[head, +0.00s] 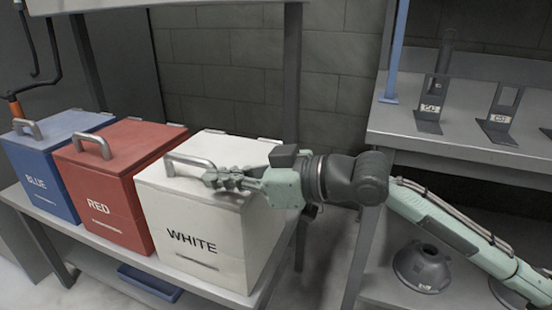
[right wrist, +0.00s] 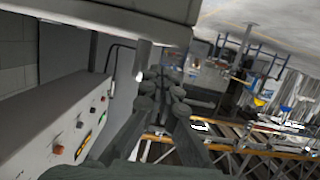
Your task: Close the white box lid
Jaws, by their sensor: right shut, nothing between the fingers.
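The white box (head: 190,236) stands at the right end of the row of boxes, marked WHITE on its front. Its lid (head: 228,146) lies level across the top and looks down on the box, with hinges at the back edge. The metal handle (head: 190,161) rises at the lid's front left. My right gripper (head: 211,179) reaches in from the right over the lid. Its fingertips are just right of the handle; I cannot tell whether they touch it or the lid. The fingers (right wrist: 166,92) are shut and empty. My left gripper is out of view.
A red box (head: 118,190) and a blue box (head: 45,180) stand to the left with lids down. They share a grey bench (head: 80,250). At right, a metal shelf (head: 470,150) holds brackets, with a dark hood (head: 422,266) below.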

